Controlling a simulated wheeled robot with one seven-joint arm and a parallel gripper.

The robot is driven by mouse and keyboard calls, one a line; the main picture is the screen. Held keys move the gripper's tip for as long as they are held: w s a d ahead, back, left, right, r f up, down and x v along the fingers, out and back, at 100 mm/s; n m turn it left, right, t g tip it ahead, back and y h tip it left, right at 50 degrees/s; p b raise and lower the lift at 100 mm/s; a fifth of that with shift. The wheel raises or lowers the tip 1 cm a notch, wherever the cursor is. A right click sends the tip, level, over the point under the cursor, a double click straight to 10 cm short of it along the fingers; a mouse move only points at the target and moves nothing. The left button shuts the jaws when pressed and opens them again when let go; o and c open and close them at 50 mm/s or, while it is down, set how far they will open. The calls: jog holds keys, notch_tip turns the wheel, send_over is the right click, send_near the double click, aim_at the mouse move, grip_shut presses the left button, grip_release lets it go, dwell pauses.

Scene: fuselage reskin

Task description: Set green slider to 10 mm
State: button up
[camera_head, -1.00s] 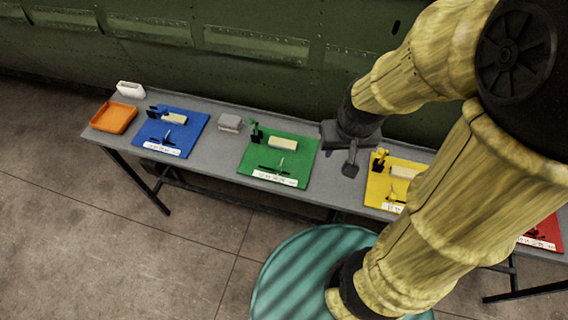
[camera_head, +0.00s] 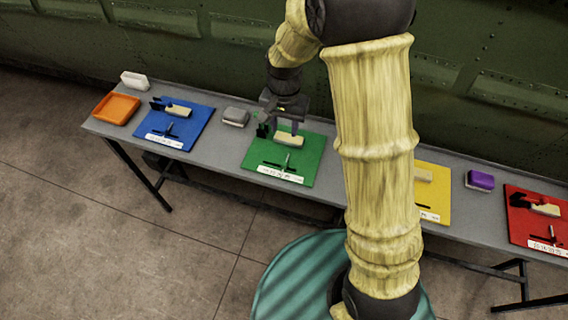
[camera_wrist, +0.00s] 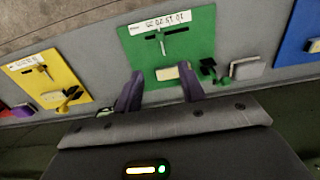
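The green board (camera_head: 304,175) lies on the grey table, with a black slot, an upright slider handle (camera_head: 288,161) and a white scale strip (camera_head: 280,174) near its front edge. A beige block (camera_head: 290,140) and a black clamp-like part (camera_head: 262,130) sit on its back half. My gripper (camera_head: 286,126) hangs above the back of the green board. In the wrist view the green board (camera_wrist: 190,47), slider (camera_wrist: 162,43) and scale (camera_wrist: 158,23) lie beyond my spread fingers (camera_wrist: 160,93). The gripper is open and empty, apart from the slider. The exact slider reading is too small to tell.
A blue board (camera_head: 188,128) and orange tray (camera_head: 117,108) stand to the left. A grey block (camera_head: 235,117) lies between blue and green. Yellow (camera_head: 432,202) and red (camera_head: 518,222) boards and a purple block (camera_head: 480,180) are to the right. The dark green fuselage wall (camera_head: 190,50) rises behind the table.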

aim_at(284, 163)
dwell(0.3)
notch_tip(284, 163, down, 17)
jog(key=p, duration=0.3)
jog(key=shift+f, duration=0.2)
dwell(0.4)
grip_shut()
